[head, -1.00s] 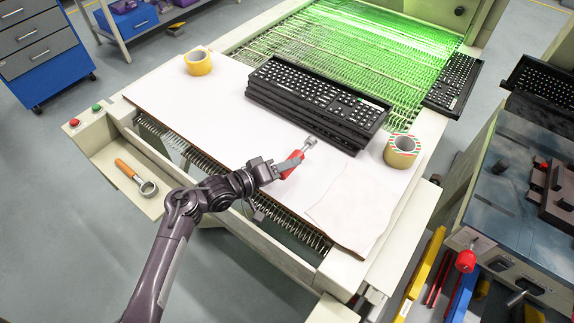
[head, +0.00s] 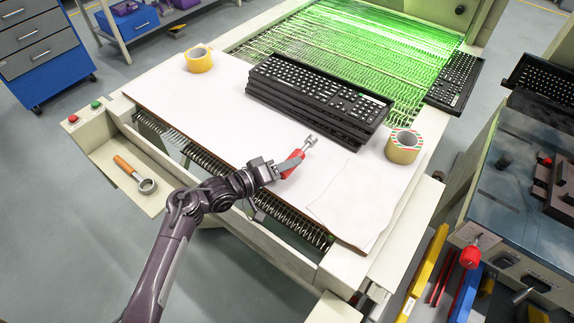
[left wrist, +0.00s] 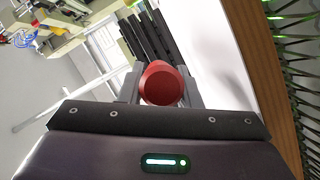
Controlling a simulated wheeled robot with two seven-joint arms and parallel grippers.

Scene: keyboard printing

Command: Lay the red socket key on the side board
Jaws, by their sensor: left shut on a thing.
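The red socket key (head: 297,157) has a red handle and a silver metal head pointing up and right. My left gripper (head: 284,168) is shut on its red handle, over the white board (head: 215,110) near its front edge. I cannot tell whether the key touches the board. In the left wrist view, the round red end of the key (left wrist: 163,84) sits between the two grey fingers of my left gripper (left wrist: 162,92). A beige side shelf (head: 106,160) on the left holds an orange-handled ring tool (head: 135,173). My right gripper is not in view.
A stack of black keyboards (head: 315,98) stands behind the key. A yellow tape roll (head: 199,58) is at the back left, and a striped tape roll (head: 404,147) at the right. A pale sheet (head: 355,200) covers the front right. The board's left part is clear.

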